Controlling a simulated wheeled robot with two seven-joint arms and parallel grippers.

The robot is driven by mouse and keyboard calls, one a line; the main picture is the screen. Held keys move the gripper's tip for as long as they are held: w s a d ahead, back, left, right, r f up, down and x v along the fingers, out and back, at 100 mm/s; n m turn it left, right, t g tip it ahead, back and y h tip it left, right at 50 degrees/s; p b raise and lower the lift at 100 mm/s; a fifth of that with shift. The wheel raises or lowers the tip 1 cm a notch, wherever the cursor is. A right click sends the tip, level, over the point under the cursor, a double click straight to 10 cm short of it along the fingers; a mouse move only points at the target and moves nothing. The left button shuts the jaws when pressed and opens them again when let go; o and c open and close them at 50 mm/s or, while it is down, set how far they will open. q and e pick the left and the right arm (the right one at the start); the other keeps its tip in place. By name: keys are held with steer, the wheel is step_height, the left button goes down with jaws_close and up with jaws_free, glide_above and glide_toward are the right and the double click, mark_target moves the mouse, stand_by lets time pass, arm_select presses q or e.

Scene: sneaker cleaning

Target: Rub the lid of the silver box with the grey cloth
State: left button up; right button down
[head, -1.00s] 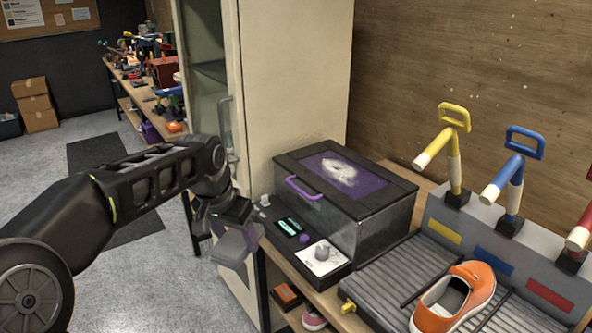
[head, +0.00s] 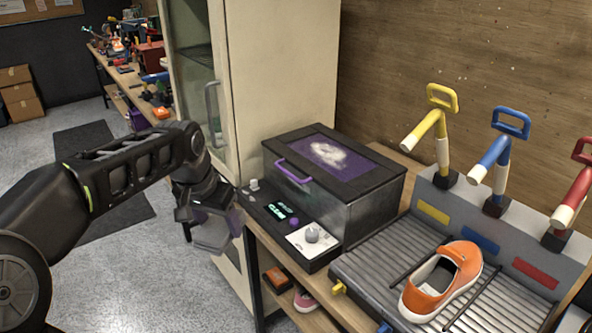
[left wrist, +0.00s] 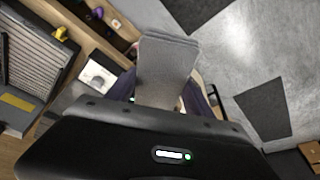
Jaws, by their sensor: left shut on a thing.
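The silver box (head: 370,205) stands on the bench in the head view. Its shut lid has a black rim (head: 385,177), a purple panel with a whitish smudged patch (head: 328,153), and a purple handle (head: 292,171) at the front left. My left gripper (head: 207,212) is shut on the grey cloth (head: 212,239), left of the box and apart from it, over the floor side of the bench. The cloth also shows in the left wrist view (left wrist: 166,68), as a flat grey piece sticking out beyond the gripper. My right gripper is in neither view.
A control panel with a dial (head: 312,236) and green display sits before the box. An orange shoe (head: 443,280) lies on a ribbed tray to the right, below yellow, blue and red levers. A tall cabinet (head: 285,80) stands behind the box.

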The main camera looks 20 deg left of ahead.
arm_select(q)
steer(key=w+d+f, duration=0.2)
steer(key=w+d, duration=0.1)
steer(key=d, duration=0.5)
steer(key=w+d+f, duration=0.2)
steer(key=d, duration=0.6)
steer(key=shift+w+d+f, duration=0.35)
steer(key=shift+w, duration=0.05)
